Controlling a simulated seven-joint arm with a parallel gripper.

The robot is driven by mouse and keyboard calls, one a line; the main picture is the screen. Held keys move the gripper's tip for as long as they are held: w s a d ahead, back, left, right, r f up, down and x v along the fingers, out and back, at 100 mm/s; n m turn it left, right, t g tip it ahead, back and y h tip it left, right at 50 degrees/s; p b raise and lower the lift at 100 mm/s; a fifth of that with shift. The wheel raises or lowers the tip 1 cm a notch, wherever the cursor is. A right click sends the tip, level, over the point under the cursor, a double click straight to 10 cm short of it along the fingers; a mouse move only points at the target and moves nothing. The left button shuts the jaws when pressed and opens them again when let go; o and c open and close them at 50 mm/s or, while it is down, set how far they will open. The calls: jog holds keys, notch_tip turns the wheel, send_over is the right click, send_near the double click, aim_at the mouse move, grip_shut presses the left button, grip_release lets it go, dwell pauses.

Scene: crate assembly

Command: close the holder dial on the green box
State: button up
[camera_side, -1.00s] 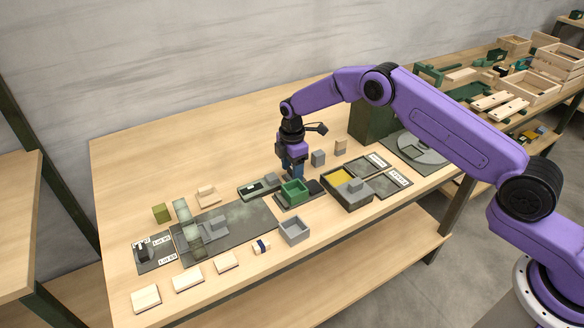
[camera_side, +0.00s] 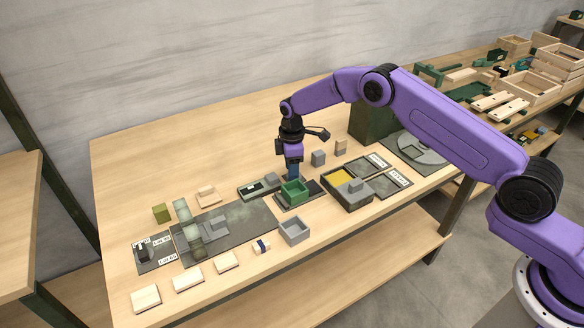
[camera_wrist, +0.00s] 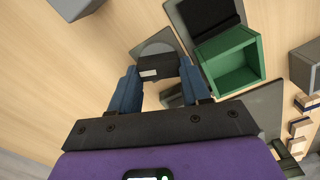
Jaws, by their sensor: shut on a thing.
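The green box (camera_side: 294,191) is open at the top and sits on a dark base plate near the middle of the table. In the wrist view its walls (camera_wrist: 237,48) show just right of my fingers. My gripper (camera_side: 293,174) is low behind the box, pointing down. In the wrist view my blue fingers (camera_wrist: 160,82) stand either side of the holder dial's black handle (camera_wrist: 156,68), which has a white mark, and are shut on it. A grey disc (camera_wrist: 156,46) shows beneath the handle. In the side view the dial is hidden behind my gripper and the box.
A grey block (camera_side: 318,158) stands behind and right of the box. A grey open box (camera_side: 294,231) is in front, and a grey tray (camera_side: 364,203) is to the right. A tall dark green box (camera_side: 370,120) stands further back. The back left of the table is clear.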

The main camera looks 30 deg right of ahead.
jog(key=m, duration=0.5)
jog(key=shift+w+m, duration=0.15)
jog(key=shift+m, duration=0.15)
jog(key=m, duration=0.5)
jog(key=shift+d, duration=0.2)
jog(key=o, duration=0.8)
jog(key=shift+r, duration=0.1)
notch_tip(320, 180, up, 17)
jog(key=shift+r, duration=0.2)
